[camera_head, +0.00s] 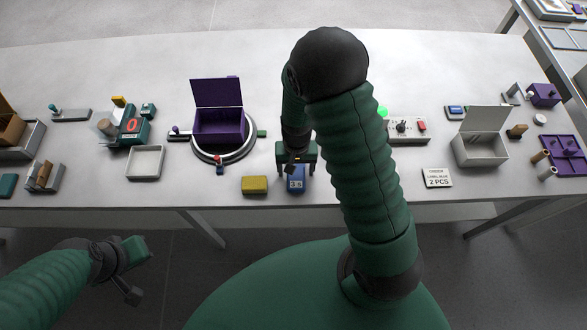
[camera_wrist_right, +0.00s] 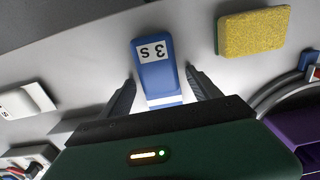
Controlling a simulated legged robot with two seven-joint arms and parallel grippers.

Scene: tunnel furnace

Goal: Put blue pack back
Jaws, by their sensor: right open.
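The blue pack (camera_head: 296,186) lies near the table's front edge, right of a yellow sponge-like block. In the right wrist view the blue pack (camera_wrist_right: 158,75) bears a white label reading "3" and "S", upside down. My right gripper (camera_head: 297,168) is open just behind and over the pack. In the wrist view the dark fingers of my right gripper (camera_wrist_right: 160,85) stand on either side of the pack's near part, with gaps showing. My left gripper (camera_head: 132,270) hangs in front of the table, away from the pack; its jaw opening is unclear.
The yellow block (camera_head: 255,185) lies close left of the pack. An open purple box (camera_head: 218,125) stands on a round base behind it. An open grey box (camera_head: 480,150) and a "LABEL BLUE 2 PCS" card (camera_head: 437,178) are at right. An empty white tray (camera_head: 145,162) is at left.

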